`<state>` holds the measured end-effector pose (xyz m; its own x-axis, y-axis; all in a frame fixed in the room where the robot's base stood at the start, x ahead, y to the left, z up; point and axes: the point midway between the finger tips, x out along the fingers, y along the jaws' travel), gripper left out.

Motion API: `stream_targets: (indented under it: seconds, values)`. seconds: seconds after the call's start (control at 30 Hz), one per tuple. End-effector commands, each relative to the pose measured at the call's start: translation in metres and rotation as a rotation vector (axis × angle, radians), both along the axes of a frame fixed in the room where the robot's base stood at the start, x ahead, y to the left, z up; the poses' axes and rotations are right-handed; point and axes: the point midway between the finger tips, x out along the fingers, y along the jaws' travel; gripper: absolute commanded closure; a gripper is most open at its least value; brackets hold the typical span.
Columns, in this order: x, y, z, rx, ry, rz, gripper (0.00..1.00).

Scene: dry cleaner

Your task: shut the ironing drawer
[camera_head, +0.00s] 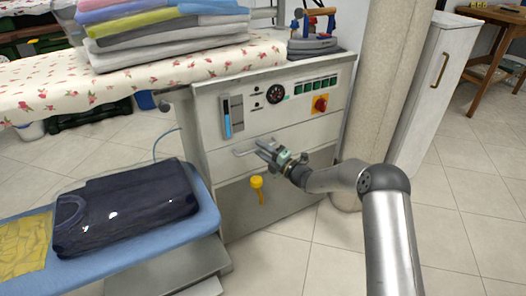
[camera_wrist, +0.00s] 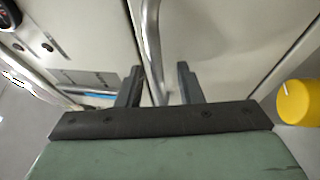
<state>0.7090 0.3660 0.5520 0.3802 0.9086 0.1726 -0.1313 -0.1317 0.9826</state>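The ironing drawer (camera_head: 222,165) is a pale front panel low on the ironing unit, with a bar handle (camera_head: 246,150) across it. How far it stands out cannot be told clearly. My gripper (camera_head: 266,148) is at the right part of the handle and hides some of it. In the wrist view, the two dark fingers of my gripper (camera_wrist: 160,75) are apart, with the curved metal handle (camera_wrist: 151,35) running between them. I cannot tell whether either finger touches the bar. Part of the drawer front (camera_wrist: 215,40) fills the wrist view behind the handle.
A yellow knob (camera_head: 257,183) sticks out below the drawer. The control panel with a red switch (camera_head: 320,104) is above. A blue padded board (camera_head: 207,215) with a folded dark garment (camera_head: 125,208) juts out at left. A round column (camera_head: 378,85) stands at right.

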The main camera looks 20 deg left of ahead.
Motion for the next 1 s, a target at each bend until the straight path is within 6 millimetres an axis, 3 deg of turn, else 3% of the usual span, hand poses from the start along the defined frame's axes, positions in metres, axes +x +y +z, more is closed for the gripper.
stream_targets:
  seconds: [0.27,0.43,1.0]
  values:
    - [0.001,-0.004,0.000,0.000,-0.001,-0.002,0.67]
    - [-0.004,-0.019,-0.001,-0.001,0.001,-0.004,0.67]
    - [-0.055,-0.136,-0.023,0.001,0.001,-0.004,0.67]
